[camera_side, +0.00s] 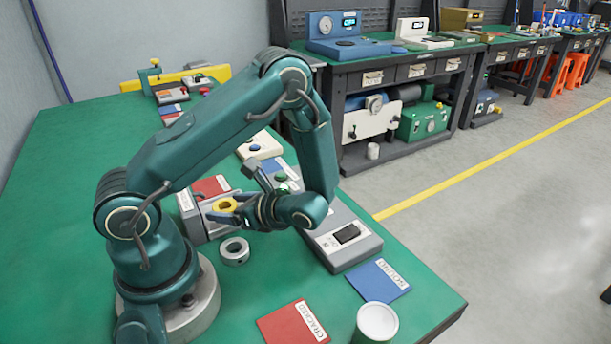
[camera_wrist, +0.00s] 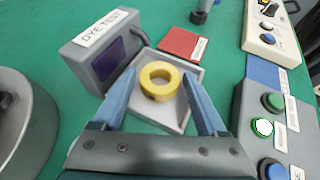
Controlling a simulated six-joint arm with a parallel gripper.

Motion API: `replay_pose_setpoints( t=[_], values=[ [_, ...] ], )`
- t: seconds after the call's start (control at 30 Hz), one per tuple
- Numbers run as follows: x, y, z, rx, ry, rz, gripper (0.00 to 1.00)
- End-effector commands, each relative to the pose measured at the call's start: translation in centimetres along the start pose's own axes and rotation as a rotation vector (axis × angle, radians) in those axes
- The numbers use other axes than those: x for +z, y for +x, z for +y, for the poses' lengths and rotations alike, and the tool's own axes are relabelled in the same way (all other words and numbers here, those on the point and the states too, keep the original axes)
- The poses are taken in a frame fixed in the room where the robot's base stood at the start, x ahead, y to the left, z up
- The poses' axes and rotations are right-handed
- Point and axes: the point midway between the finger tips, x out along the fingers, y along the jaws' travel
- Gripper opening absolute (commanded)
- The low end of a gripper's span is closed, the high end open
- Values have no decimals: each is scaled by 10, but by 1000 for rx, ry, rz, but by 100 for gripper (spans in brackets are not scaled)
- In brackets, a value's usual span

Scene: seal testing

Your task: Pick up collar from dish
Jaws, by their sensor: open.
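The yellow collar (camera_wrist: 161,91) is a thick ring lying in the pale square dish (camera_wrist: 192,76) in front of the grey DYE TEST box (camera_wrist: 103,58). In the side view the collar (camera_side: 217,207) shows beside my gripper (camera_side: 229,210). In the wrist view my gripper (camera_wrist: 160,76) is open, its blue fingers on either side of the collar with gaps between them and it. The fingers cover parts of the dish's sides. I cannot tell how high the fingertips are above the dish floor.
A grey ring (camera_side: 235,252) lies on the green table (camera_side: 80,190) near my base. A grey button console (camera_side: 345,250) stands to the right. A red card (camera_wrist: 183,43) lies behind the dish. Red CRACKED (camera_side: 291,324) and blue (camera_side: 379,281) cards and a pale cup (camera_side: 376,322) are in front.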

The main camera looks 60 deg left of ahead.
Motion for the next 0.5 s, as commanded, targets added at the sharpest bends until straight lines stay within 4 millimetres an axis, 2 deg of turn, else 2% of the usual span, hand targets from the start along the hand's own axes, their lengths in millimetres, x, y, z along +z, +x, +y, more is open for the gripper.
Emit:
replay_pose_setpoints(
  t=[0.27,0.47,0.5],
  values=[
    [0,3,0,0,0,0,75],
    [0,2,0,0,0,0,2],
    [0,2,0,0,0,0,0]
  ],
)
